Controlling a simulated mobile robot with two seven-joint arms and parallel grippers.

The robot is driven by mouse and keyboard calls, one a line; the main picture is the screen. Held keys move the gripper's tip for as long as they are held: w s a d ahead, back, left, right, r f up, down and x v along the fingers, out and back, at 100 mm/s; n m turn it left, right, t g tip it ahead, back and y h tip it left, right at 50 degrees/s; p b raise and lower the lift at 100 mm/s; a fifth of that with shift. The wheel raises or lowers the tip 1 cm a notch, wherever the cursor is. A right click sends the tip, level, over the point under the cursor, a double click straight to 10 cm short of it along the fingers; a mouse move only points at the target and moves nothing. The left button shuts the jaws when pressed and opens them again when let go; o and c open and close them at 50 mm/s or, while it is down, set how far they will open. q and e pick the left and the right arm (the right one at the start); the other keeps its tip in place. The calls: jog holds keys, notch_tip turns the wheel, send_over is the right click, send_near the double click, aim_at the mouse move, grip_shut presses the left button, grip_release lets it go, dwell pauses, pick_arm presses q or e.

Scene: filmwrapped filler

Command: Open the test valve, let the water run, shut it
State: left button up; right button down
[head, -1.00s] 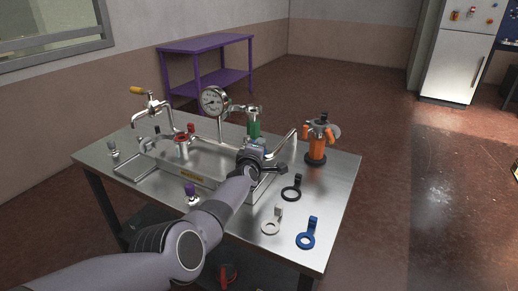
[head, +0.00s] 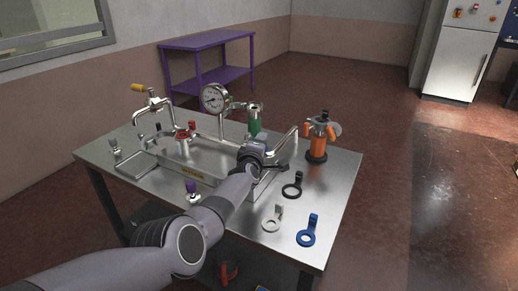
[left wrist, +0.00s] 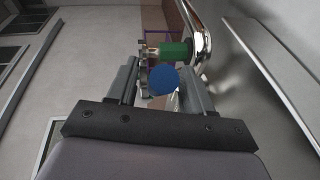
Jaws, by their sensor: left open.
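My left gripper (head: 262,158) reaches over the right part of the bench. Its open jaws frame a round blue knob (left wrist: 163,80) in the left wrist view. The knob appears between or just beyond the fingers; contact cannot be told. A green cylinder with a metal fitting (left wrist: 174,51) lies behind it, and it also shows in the head view (head: 254,127). A bent metal pipe (left wrist: 200,25) runs beside them. The wrist hides the knob in the head view. Which part is the test valve is not clear, and no running water is visible.
The steel bench (head: 330,190) carries a pressure gauge (head: 214,99), a yellow-handled tap (head: 150,103), a red-topped fitting (head: 184,138) and an orange device (head: 317,140). Black (head: 292,190), white (head: 272,220) and blue (head: 307,236) ring tags lie at the right. A purple table (head: 207,42) stands behind.

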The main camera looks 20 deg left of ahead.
pick_arm(q)
jog(key=shift+s+d+r+p, duration=0.1)
jog(key=shift+s+r+p, duration=0.1)
jog(key=shift+s+p, duration=0.5)
jog(key=shift+s+r+p, duration=0.2)
jog(key=shift+s+p, duration=0.2)
jog(key=shift+p, duration=0.6)
jog(key=shift+s, duration=0.35)
jog(key=shift+s+d+p, duration=0.2)
jog(key=shift+s+p, duration=0.7)
jog(key=shift+s, duration=0.1)
jog(key=shift+s+r+p, duration=0.15)
jog(key=shift+s+p, duration=0.2)
jog(key=shift+s, duration=0.7)
